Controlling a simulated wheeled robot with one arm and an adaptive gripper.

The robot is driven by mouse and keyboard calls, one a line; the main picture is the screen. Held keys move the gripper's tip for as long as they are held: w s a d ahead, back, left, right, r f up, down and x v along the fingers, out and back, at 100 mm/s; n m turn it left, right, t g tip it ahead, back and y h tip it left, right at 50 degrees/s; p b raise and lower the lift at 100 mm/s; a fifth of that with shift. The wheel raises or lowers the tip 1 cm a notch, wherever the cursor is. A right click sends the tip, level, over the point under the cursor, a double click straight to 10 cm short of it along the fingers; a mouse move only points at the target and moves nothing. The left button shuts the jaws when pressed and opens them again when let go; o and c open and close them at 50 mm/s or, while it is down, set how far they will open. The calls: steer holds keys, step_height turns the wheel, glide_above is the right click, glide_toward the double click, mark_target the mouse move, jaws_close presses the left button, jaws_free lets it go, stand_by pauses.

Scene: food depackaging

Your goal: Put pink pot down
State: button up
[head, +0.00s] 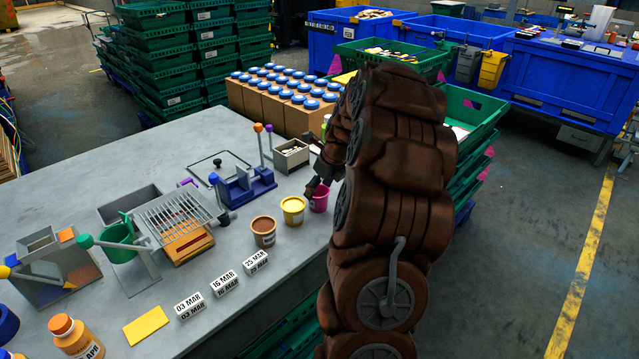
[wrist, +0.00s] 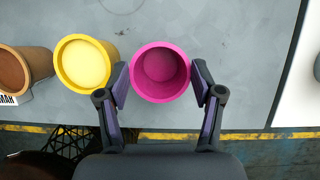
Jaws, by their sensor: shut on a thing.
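The pink pot (wrist: 160,73) is between my gripper's two fingers in the wrist view, seen from above with its open top showing. My gripper (wrist: 160,88) is shut on it, one finger at each side. In the head view the pink pot (head: 319,198) is at the table's right edge, beside my gripper (head: 318,186). My arm hides part of that area. I cannot tell whether the pot's base touches the table.
A yellow pot (head: 293,211) stands just left of the pink pot, and a brown pot (head: 263,232) is beyond it. The grey table (head: 285,285) ends close by on the right. Date blocks (head: 225,284) stand in front. Bottles with blue caps (head: 285,85) are at the back.

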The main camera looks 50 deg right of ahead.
steer(key=shift+f, duration=0.1)
steer(key=o, duration=1.4)
steer(key=shift+c, duration=0.2)
steer(key=b+v, duration=0.3)
steer(key=v, duration=0.9)
steer(key=s+a+f+n+g+y, duration=0.1)
steer(key=s+a+n+g, duration=0.15)
steer(key=a+n, duration=0.85)
steer(key=s+a+f+n+g, duration=0.1)
steer(key=s+a+f+n, duration=0.35)
steer(key=a, duration=1.15)
steer(key=s+a+f+n+g, duration=0.1)
steer(key=s+a+n, duration=0.4)
steer(key=s+n, duration=0.4)
steer(key=s+a+f+n+g+h, duration=0.1)
steer(key=s+a+f+n, duration=0.1)
steer(key=s+a+n, duration=0.3)
steer(key=s+n, duration=0.4)
steer(key=n, duration=0.2)
steer(key=shift+a+f+g, duration=0.25)
steer(key=shift+g, duration=0.1)
